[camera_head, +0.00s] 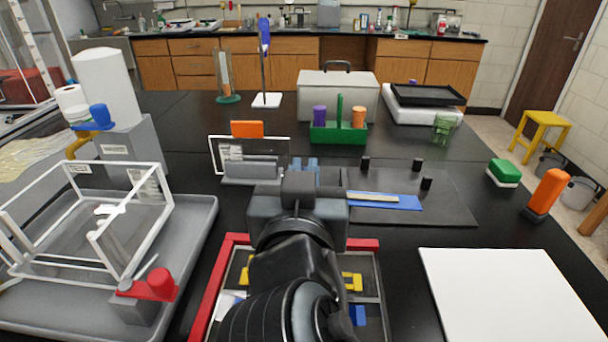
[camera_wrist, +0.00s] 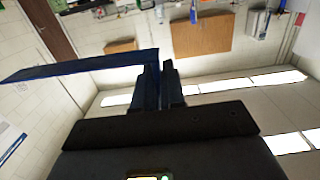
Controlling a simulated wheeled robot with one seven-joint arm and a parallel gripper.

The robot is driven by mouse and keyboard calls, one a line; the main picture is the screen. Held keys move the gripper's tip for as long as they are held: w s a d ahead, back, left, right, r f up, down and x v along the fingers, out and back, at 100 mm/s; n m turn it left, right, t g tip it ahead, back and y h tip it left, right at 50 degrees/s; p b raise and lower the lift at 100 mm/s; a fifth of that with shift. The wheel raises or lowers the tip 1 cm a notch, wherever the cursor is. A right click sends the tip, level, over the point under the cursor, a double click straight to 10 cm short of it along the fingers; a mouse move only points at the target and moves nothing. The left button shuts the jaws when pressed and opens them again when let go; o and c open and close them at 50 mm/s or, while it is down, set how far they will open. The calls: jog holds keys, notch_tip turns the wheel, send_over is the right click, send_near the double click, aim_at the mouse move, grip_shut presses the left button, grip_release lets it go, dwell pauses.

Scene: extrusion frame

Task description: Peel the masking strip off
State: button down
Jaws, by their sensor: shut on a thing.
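My gripper (camera_head: 305,164) is near the middle of the head view, above the table and left of the dark panel (camera_head: 450,228). In the wrist view my gripper (camera_wrist: 160,76) is shut on one end of a flat blue strip (camera_wrist: 75,68), which I take for the masking strip. The strip reaches out to the left there, stiff and nearly straight. In the head view a blue strip (camera_head: 400,206) shows over the panel, right of my wrist, with a beige bar (camera_head: 372,197) along it. My arm hides its left end; I cannot tell whether it touches the panel.
Black posts (camera_head: 426,184) stand on the panel. A red-edged tray (camera_head: 368,245) lies under my arm. A grey tray (camera_head: 195,240) with a white frame is at left, a white board (camera_head: 505,295) at front right. A green caddy (camera_head: 338,133) stands behind.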

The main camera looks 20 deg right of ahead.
jog(key=shift+r+p, duration=2.4)
jog(key=shift+r, duration=1.2)
jog(key=shift+f, duration=0.1)
